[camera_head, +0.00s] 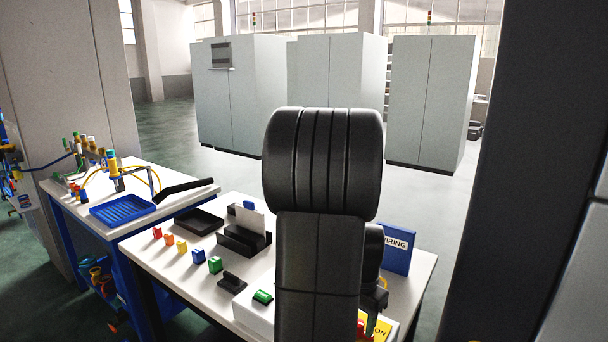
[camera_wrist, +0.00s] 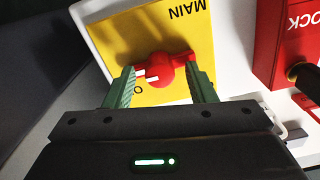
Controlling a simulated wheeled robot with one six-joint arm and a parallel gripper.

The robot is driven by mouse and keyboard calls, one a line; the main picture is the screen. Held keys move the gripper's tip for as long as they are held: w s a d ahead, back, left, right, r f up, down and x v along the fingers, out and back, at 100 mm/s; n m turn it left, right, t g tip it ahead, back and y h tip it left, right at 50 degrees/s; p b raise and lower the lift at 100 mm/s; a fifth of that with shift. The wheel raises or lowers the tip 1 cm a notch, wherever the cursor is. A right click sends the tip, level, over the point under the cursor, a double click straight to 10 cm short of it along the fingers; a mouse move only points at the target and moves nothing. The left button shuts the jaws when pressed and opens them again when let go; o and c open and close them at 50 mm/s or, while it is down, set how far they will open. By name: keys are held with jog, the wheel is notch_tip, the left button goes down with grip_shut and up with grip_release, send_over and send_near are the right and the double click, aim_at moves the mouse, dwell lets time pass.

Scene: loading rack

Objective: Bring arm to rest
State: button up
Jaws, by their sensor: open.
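In the wrist view my gripper (camera_wrist: 162,88) is open, with its two green fingers apart on either side of a red rotary knob (camera_wrist: 160,69). The knob sits on a yellow panel (camera_wrist: 135,40) that bears the word MAIN, seen upside down. I cannot tell whether the fingers touch the knob. In the head view my dark arm stands upright over the white table (camera_head: 185,260) and hides my gripper. Part of the yellow panel (camera_head: 381,329) with the word ON shows beside the arm.
A red box (camera_wrist: 287,45) with lettering is right of the yellow panel. On the table are a blue WIRING binder (camera_head: 398,250), a black holder (camera_head: 243,241), a black tray (camera_head: 199,221) and several coloured blocks. A second table (camera_head: 75,205) with a blue tray (camera_head: 122,210) stands left. Grey cabinets (camera_head: 330,75) stand behind.

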jog(key=shift+r, duration=0.1)
dwell(0.3)
notch_tip(320, 180, up, 13)
notch_tip(320, 180, down, 14)
jog(key=shift+s+r, duration=0.1)
jog(key=shift+r, duration=0.15)
jog(key=shift+r+n, duration=0.15)
jog(key=shift+n, duration=0.25)
jog(key=n, duration=0.3)
jog(key=shift+n+p, duration=0.3)
jog(key=shift+n, duration=0.1)
jog(key=n, duration=0.3)
jog(key=shift+n+p, duration=0.3)
jog(key=shift+n, duration=0.1)
jog(key=n, duration=0.4)
jog(key=shift+n+p, duration=0.3)
jog(key=shift+p, duration=0.1)
jog(key=n+p, duration=0.1)
jog(key=n, duration=0.3)
jog(key=shift+n, duration=0.4)
